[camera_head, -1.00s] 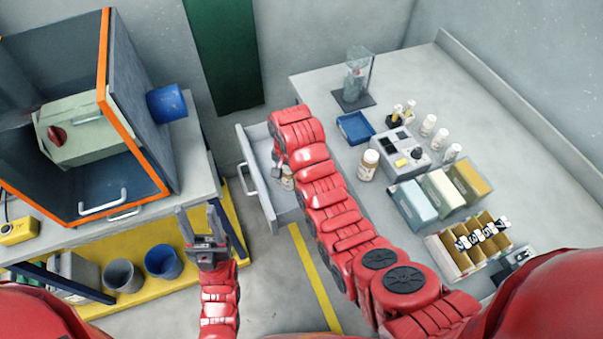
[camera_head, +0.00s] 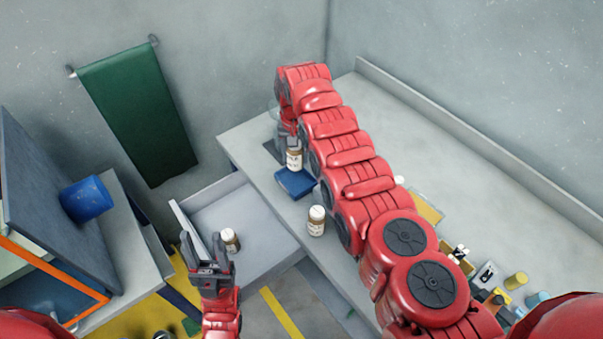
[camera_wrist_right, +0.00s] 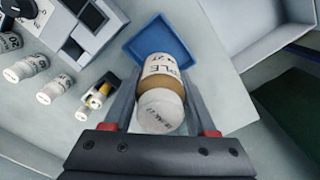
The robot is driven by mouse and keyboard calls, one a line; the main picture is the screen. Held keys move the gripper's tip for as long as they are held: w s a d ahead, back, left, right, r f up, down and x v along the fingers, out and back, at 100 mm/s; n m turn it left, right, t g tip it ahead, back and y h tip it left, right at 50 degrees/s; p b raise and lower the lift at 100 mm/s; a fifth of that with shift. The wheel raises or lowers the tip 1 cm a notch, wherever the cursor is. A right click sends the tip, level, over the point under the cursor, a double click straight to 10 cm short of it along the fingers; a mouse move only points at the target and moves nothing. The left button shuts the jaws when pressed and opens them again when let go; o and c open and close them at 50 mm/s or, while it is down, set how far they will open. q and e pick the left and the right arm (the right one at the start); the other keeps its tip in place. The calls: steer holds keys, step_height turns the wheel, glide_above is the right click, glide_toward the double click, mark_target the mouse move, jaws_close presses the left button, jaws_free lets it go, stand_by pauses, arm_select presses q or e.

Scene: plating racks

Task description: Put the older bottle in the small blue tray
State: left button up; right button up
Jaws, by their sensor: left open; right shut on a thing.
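My right gripper (camera_wrist_right: 160,112) is shut on a brown bottle with a white cap and white label (camera_wrist_right: 162,75). In the head view this bottle (camera_head: 294,159) is at the small blue tray (camera_head: 296,184), over its back part in the picture; I cannot tell whether it touches the tray. The tray also shows beyond the bottle in the wrist view (camera_wrist_right: 182,35). The label and cap carry print, only partly legible. A similar bottle (camera_head: 316,221) stands on the table, and another (camera_head: 230,240) is in the open drawer. My left gripper (camera_head: 204,243) is open and empty before the drawer.
The drawer (camera_head: 265,235) stands pulled out from the table. In the wrist view a grey device (camera_wrist_right: 85,30) and several small white bottles (camera_wrist_right: 30,68) are left of the tray. A blue cup-like container (camera_head: 86,198) is at the left. My right arm hides much of the table.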

mark_target(296, 165)
step_height(296, 165, down, 4)
steer(key=shift+s+b, duration=0.1)
steer(key=shift+b, duration=1)
step_height(296, 165, down, 4)
steer(key=b, duration=0.3)
steer(key=shift+r, duration=0.3)
steer(key=o, duration=1.4)
